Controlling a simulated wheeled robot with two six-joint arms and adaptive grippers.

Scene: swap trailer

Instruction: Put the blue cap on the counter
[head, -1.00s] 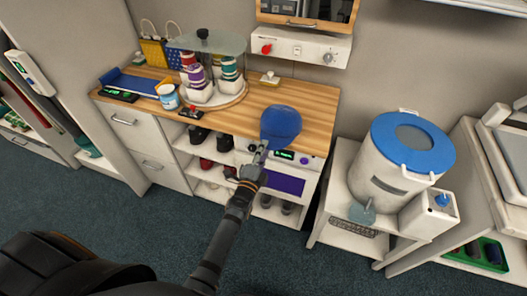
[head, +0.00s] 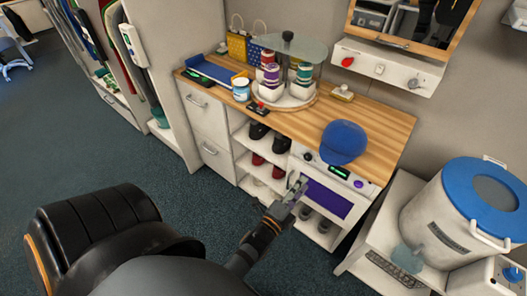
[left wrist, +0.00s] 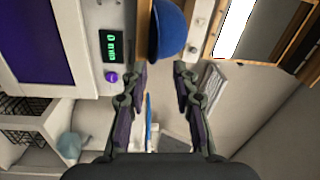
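The blue cap (head: 343,142) sits at the front edge of the wooden counter (head: 388,120), with its lower part seen in front of the edge. It also shows in the left wrist view (left wrist: 168,30), beyond the fingertips. My left gripper (head: 301,184) is below and to the left of the cap in the head view, apart from it, in front of the cabinet. In the left wrist view my left gripper (left wrist: 160,72) has its fingers spread with nothing between them. My right gripper is not in view.
The counter right of the cap is clear. A white drum with a blue lid (head: 487,194) stands at the right.

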